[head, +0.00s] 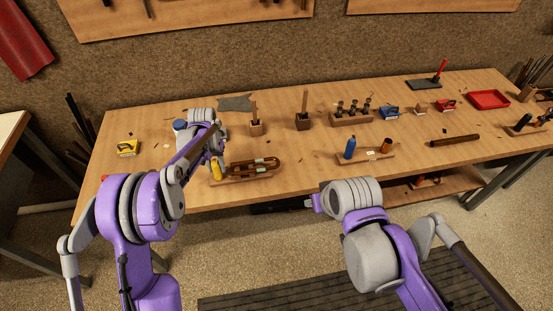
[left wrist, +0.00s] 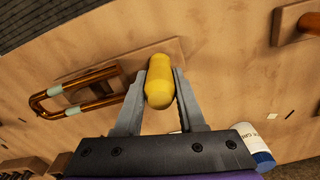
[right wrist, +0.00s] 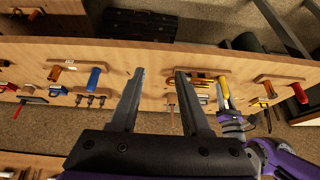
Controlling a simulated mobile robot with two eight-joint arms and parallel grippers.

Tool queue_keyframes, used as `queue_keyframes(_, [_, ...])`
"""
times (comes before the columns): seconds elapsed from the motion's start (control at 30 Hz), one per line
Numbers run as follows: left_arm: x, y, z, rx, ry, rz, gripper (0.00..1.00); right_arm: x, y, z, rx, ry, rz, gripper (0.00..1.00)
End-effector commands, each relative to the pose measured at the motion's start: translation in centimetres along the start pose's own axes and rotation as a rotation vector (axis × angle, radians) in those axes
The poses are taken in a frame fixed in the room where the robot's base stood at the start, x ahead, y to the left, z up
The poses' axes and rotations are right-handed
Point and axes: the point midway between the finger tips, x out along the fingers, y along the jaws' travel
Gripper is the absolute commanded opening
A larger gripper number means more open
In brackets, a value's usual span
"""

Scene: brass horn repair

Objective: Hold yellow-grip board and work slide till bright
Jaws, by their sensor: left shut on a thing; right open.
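The board (head: 240,180) lies near the front edge of the bench with its yellow grip (head: 216,171) at the left end. The copper-coloured U-shaped slide (head: 262,163), with pale bands, rests on the board. In the left wrist view, my left gripper (left wrist: 160,82) is shut on the yellow grip (left wrist: 159,92), one finger on each side. The slide (left wrist: 75,102) lies left of it there, apart from the fingers. My right gripper (right wrist: 160,73) is open with nothing between its fingers. The right wrist view also shows the slide (right wrist: 190,79) and yellow grip (right wrist: 222,88).
A blue-handled tool (head: 350,148) sits on a small board to the right. A yellow box (head: 128,148) stands at the left, and a white bottle with a blue cap (left wrist: 255,145) is near the grip. Bench between the boards is clear.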

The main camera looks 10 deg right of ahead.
Motion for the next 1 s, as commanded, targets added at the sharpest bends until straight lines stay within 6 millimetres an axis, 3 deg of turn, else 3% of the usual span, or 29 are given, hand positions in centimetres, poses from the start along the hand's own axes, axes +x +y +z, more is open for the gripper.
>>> queue_keyframes(0.1, [-0.1, 0.0, 0.0, 0.000, 0.000, 0.000, 0.00, 0.1, -0.2, -3.5, 0.008, -0.051, -0.014, 0.47])
queue_keyframes(0.47, [-0.1, 0.0, 0.0, 0.000, 0.001, 0.000, 0.00, 3.3, -0.9, -12.5, 0.026, -0.210, -0.064, 0.47])
queue_keyframes(0.8, [-0.1, 0.0, 0.0, 0.000, 0.000, 0.000, 0.00, 9.6, -1.4, -19.0, 0.036, -0.358, -0.119, 0.47])
queue_keyframes(1.0, [0.0, 0.0, 0.0, 0.000, 0.000, 0.000, 0.00, 13.7, -1.5, -21.3, 0.040, -0.434, -0.150, 0.47])
